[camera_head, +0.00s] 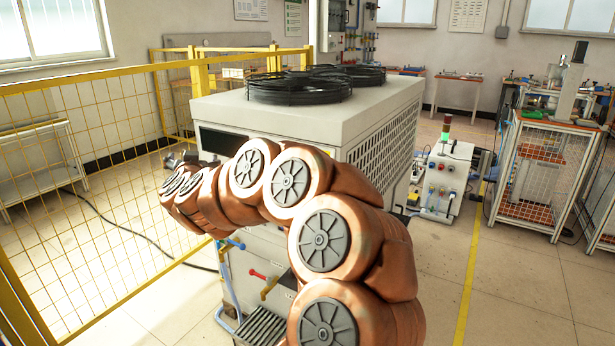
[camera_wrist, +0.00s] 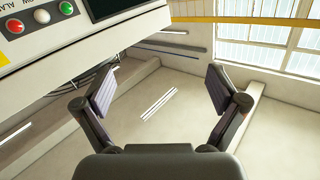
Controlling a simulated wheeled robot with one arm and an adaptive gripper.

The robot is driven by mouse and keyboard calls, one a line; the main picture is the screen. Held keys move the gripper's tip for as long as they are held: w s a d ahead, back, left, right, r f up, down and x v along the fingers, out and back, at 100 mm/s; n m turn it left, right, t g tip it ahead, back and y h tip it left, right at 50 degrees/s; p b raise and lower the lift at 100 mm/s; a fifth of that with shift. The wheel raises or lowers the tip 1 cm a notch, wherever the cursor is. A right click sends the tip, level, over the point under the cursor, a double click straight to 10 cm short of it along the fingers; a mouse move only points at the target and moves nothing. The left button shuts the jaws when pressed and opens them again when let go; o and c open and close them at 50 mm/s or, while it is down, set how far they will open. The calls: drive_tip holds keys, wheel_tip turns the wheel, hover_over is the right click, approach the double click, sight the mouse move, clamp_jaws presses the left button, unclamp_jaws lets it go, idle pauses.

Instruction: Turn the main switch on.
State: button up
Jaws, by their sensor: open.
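My gripper (camera_wrist: 162,88) is open and empty in the wrist view, its two dark fingers wide apart. In the head view my gripper (camera_head: 178,160) shows small and dark at the far end of my copper-coloured arm, by the left side of the big white machine (camera_head: 305,118). In the wrist view a white control panel (camera_wrist: 70,45) lies at the upper left, apart from the fingers. It carries red, white and green round buttons (camera_wrist: 42,16). A yellow patch (camera_wrist: 3,59) shows at the panel's left edge, cut off by the frame. I cannot make out the main switch for certain.
A yellow mesh fence (camera_head: 90,180) stands left of the machine. Black round fan guards (camera_head: 300,86) sit on its top. Coloured pipes (camera_head: 228,285) are at its lower front. A small white cabinet (camera_head: 440,185) stands to the right. The right floor is mostly clear.

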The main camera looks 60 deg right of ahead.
drive_tip(key=s+d+f+m+g+h+b, duration=0.1)
drive_tip(key=s+d+f+m+g+h, duration=0.4)
drive_tip(key=s+d, duration=0.4)
drive_tip(key=s+d+f+m+g+h+b, duration=0.2)
drive_tip(key=s+d+f+m+g, duration=0.1)
drive_tip(key=s+d+g, duration=0.65)
drive_tip(key=shift+t, duration=0.95)
drive_tip(key=shift+w+d+f, duration=0.1)
drive_tip(key=shift+w+d, duration=0.25)
drive_tip(key=shift+d, duration=1.1)
drive_tip(key=shift+w+d+r, duration=0.1)
drive_tip(key=shift+w+d, duration=0.3)
drive_tip(key=shift+d, duration=1.05)
drive_tip(key=shift+w+d+f, duration=0.1)
drive_tip(key=shift+w+d, duration=0.25)
drive_tip(key=shift+d, duration=1.1)
drive_tip(key=shift+c, duration=0.3)
drive_tip(key=c, duration=1.1)
